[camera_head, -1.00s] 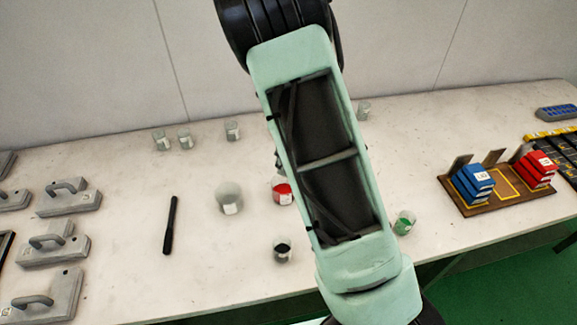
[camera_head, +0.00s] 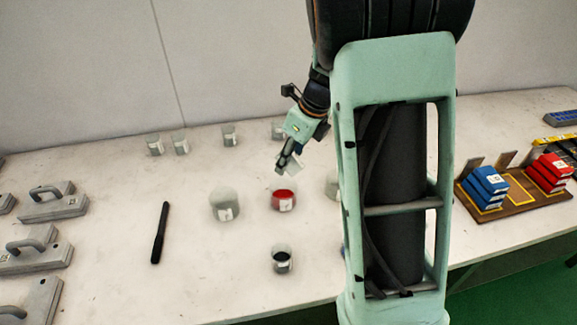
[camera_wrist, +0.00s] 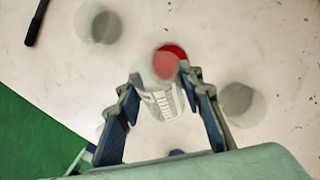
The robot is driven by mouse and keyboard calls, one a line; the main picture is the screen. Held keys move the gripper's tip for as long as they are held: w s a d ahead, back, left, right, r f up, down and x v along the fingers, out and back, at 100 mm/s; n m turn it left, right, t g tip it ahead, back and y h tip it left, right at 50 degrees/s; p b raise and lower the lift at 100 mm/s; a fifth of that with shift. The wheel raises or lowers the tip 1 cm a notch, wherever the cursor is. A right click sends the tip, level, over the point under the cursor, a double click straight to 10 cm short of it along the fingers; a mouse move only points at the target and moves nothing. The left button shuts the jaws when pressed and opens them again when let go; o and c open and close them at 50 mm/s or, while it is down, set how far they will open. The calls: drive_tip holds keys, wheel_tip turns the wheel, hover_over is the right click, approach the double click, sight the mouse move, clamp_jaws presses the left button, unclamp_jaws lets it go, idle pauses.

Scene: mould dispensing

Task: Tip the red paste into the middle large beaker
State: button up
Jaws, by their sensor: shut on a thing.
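My gripper (camera_head: 287,160) is shut on a small clear beaker (camera_head: 295,166), held tilted above the table just behind the middle large beaker (camera_head: 283,203). The held beaker (camera_wrist: 160,98) also shows between both fingers in the wrist view, its printed side towards me. The middle large beaker has red paste (camera_head: 283,194) in it. In the wrist view the red (camera_wrist: 172,51) lies beyond the held beaker and partly behind its glass. I cannot tell whether any paste is left in the held beaker.
A large beaker (camera_head: 224,204) stands left, another (camera_head: 333,186) right, half hidden by my arm. A beaker with dark contents (camera_head: 281,260) stands in front. Small beakers (camera_head: 180,144) line the back. A black pen-like stick (camera_head: 160,232) lies left. A rack (camera_head: 520,196) of red and blue blocks stands right.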

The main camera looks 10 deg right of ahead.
drive_tip(key=shift+t+y+b, duration=1.2)
drive_tip(key=shift+t+b, duration=0.2)
drive_tip(key=shift+b, duration=3.25)
drive_tip(key=t+y+b, duration=0.1)
drive_tip(key=b, duration=0.4)
drive_tip(key=t+y+b, duration=0.1)
drive_tip(key=b, duration=0.4)
drive_tip(key=shift+r+t, duration=0.3)
drive_tip(key=shift+t, duration=0.1)
drive_tip(key=t+y+b, duration=0.2)
drive_tip(key=b, duration=0.5)
drive_tip(key=shift+r+n, duration=0.2)
drive_tip(key=shift+n, duration=0.1)
drive_tip(key=shift+r+b, duration=0.25)
drive_tip(key=shift+b, duration=0.2)
